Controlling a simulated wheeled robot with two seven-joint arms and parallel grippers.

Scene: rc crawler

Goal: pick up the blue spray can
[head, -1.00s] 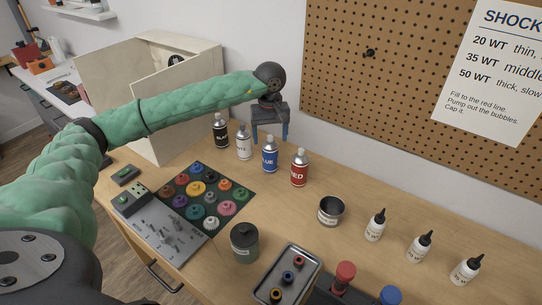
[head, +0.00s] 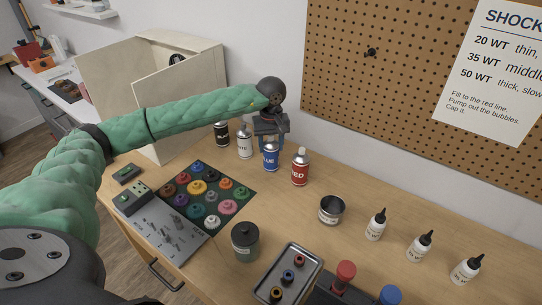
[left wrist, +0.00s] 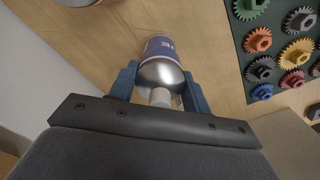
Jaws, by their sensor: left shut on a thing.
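The blue spray can (head: 271,157) stands upright on the wooden bench in the row of cans, between the white can and the red can. My left gripper (head: 270,143) comes down from above and is shut on the top of the blue can. In the left wrist view the blue can (left wrist: 161,62) sits between the two blue fingers (left wrist: 158,88), with its silver dome and pale nozzle toward the camera. The can's base is on or very near the bench. My right gripper is not in view.
The white can (head: 244,142) and black can (head: 221,134) stand close on the left, the red can (head: 300,167) close on the right. A mat of coloured gears (head: 235,208), a metal cup (head: 332,209) and a dark jar (head: 245,243) lie nearer. The pegboard wall (head: 400,90) is behind.

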